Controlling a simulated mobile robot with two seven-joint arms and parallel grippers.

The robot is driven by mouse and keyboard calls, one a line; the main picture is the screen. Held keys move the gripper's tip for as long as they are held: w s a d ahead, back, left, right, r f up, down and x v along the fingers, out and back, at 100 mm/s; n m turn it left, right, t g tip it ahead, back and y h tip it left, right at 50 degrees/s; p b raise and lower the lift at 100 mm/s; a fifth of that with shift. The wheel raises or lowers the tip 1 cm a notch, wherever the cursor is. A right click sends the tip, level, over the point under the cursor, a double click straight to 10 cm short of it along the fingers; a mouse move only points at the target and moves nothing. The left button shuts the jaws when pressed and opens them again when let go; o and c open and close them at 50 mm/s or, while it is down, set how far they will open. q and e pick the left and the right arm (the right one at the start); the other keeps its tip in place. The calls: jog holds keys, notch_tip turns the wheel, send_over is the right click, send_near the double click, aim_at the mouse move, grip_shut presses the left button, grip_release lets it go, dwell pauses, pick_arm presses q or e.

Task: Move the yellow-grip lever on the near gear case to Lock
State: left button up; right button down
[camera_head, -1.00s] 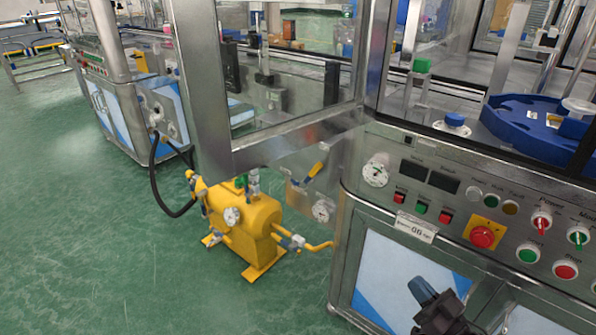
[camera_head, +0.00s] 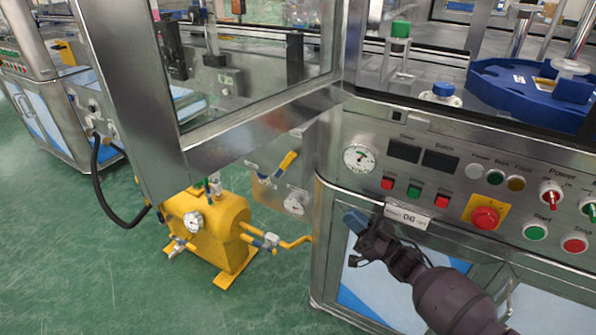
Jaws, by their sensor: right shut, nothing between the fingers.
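The yellow-grip lever (camera_head: 288,161) sits on the metal side panel of the near machine, left of its control front. Its yellow grip slants up to the right. My left gripper is out of view.
A round gauge (camera_head: 361,158) and red and green buttons sit on the control panel near my right gripper. A yellow tank (camera_head: 208,232) with pipes stands on the floor at the left. A steel frame post (camera_head: 125,100) rises left of the lever. Green floor is clear at lower left.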

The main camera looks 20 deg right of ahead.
aim_at(285, 166)
jog(key=b+x, duration=0.1)
jog(key=x, duration=1.5)
jog(key=shift+w+a, duration=0.15)
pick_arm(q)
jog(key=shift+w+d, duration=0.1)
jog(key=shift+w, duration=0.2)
pick_arm(e)
jog(key=shift+r, duration=0.2)
